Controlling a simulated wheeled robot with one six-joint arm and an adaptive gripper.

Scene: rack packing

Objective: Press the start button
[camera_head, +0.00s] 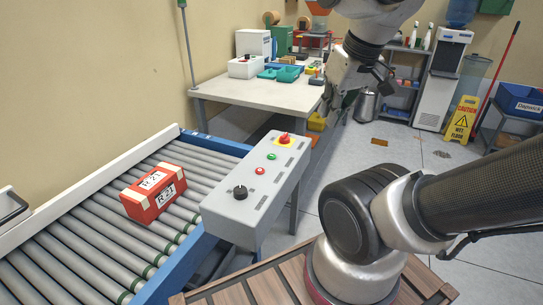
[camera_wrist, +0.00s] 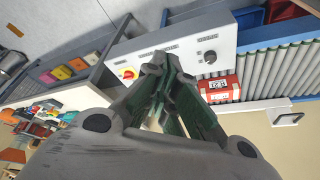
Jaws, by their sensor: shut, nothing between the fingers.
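A grey control box (camera_head: 262,190) stands beside the roller conveyor. Its sloped top has a green button (camera_head: 271,156), a red button (camera_head: 260,171), a black knob (camera_head: 240,191) and a red emergency stop (camera_head: 285,138) on a yellow base. The labels are too small to read in the head view. My gripper (camera_head: 342,108) is up and to the right of the box, apart from it. In the wrist view my gripper (camera_wrist: 155,66) is shut and empty. The emergency stop (camera_wrist: 127,73) and knob (camera_wrist: 210,57) show on either side of the fingers, which hide the small buttons.
A red and white box (camera_head: 154,194) marked R 21 lies on the roller conveyor (camera_head: 88,240). A white table (camera_head: 235,92) with bins stands behind. A slatted wooden surface (camera_head: 285,283) is in front. The air above the control box is clear.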

